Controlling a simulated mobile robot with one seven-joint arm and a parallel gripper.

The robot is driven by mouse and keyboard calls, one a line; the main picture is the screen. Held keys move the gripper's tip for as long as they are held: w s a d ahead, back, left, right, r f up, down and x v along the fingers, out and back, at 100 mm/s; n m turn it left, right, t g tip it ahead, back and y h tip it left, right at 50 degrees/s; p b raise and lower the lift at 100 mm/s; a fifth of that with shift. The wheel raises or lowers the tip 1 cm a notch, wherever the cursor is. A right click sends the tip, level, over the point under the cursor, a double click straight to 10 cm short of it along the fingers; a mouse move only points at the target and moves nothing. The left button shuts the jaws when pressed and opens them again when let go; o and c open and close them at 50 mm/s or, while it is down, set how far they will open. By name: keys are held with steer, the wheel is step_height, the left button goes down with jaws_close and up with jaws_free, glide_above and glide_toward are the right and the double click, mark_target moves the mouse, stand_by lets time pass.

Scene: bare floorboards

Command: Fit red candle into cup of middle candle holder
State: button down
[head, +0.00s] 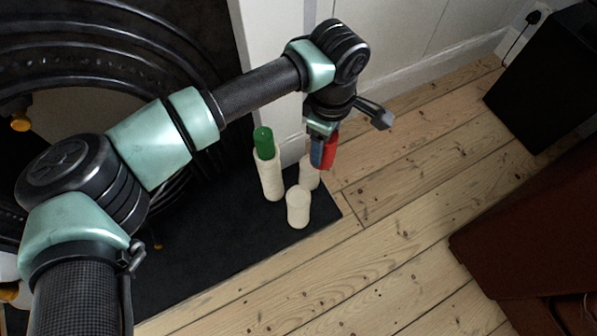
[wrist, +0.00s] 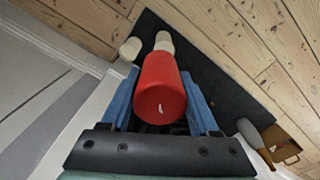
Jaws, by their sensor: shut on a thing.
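My gripper (head: 317,155) is shut on the red candle (head: 331,150), which it holds upright above the hearth's corner. In the wrist view the red candle (wrist: 160,88) sits between the blue fingers. Three cream holders stand on the dark slab. The tall holder (head: 271,180) has a green candle (head: 263,142) in it. A shorter holder (head: 309,174) stands right of it, just below the red candle, its top partly hidden. The third holder (head: 298,208) stands in front, with no candle showing. Two cream holders (wrist: 131,48) (wrist: 163,42) show beyond the candle in the wrist view.
The dark hearth slab (head: 215,260) borders a black fireplace (head: 150,40) and a white wall (head: 400,45). Floorboards (head: 400,220) to the right are clear. A black box (head: 545,80) and a reddish-brown piece of furniture (head: 530,235) stand further right.

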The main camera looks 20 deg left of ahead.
steer(key=a+f+n+b, duration=0.2)
steer(key=f+n+b, duration=0.1)
steer(key=f+b, duration=0.45)
steer(key=a+f+n+b, duration=0.3)
steer(key=f+b, duration=0.4)
steer(key=f, duration=0.1)
steer(key=b, duration=0.7)
glide_above(299, 198)
step_height(299, 198, down, 9)
steer(key=shift+f, duration=0.2)
steer(key=shift+f, duration=0.2)
steer(key=shift+c, duration=0.7)
jaws_free()
steer(key=shift+r, duration=0.1)
step_height(299, 198, up, 12)
steer(key=p, duration=0.8)
steer(key=shift+r, duration=0.1)
